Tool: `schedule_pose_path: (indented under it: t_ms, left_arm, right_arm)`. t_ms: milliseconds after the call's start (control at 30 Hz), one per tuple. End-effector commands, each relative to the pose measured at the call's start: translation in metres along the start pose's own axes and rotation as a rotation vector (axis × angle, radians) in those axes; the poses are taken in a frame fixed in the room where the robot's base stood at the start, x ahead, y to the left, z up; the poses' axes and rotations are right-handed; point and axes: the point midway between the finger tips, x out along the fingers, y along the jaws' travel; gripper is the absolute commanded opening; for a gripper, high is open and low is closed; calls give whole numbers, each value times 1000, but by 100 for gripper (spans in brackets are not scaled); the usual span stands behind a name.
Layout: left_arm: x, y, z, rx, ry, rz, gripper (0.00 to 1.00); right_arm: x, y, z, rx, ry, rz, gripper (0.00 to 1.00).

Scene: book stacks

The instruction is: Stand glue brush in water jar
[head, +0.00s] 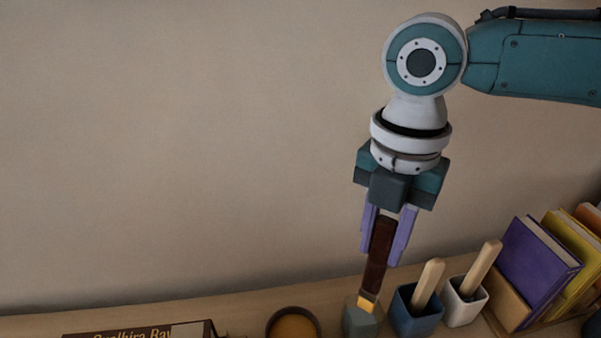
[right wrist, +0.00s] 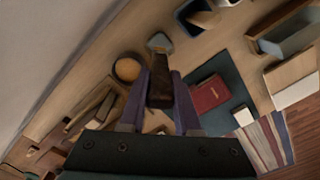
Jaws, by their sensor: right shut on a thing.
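My right gripper (head: 381,257) points down and is shut on the glue brush (head: 379,250), which has a dark brown body and a yellowish lower end. The brush hangs slightly tilted, its lower end overlapping the top of a small grey-green jar (head: 362,324), which seems to be the water jar. I cannot tell whether the tip is inside the jar or just over it. In the right wrist view the brush (right wrist: 160,92) lies between the purple fingers (right wrist: 160,78), with the jar (right wrist: 159,41) just past it. My left gripper is not in view.
A blue pot (head: 415,315) and a white pot (head: 464,306), each with a wooden stick, stand close right of the jar. A round bowl (head: 293,325) with orange-brown contents is to its left. Upright books (head: 536,262) stand at right; another book (head: 140,332) lies at left.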

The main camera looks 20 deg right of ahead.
Motion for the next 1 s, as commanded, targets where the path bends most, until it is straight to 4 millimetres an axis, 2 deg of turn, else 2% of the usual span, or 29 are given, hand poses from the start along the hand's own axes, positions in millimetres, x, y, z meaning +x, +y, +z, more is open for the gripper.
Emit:
schedule_pose_path:
  t_ms: [100,500,933,967,1000]
  left_arm:
    - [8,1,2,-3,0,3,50]
    - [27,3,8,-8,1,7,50]
    - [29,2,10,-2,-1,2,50]
    - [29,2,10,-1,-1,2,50]
    - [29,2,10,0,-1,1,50]
  right_arm:
    - [14,0,0,0,0,0,0]
    - [47,0,0,0,1,0,0]
    - [52,0,0,1,1,1,0]
    - [52,0,0,1,1,0,34]
    - [52,0,0,1,1,1,38]
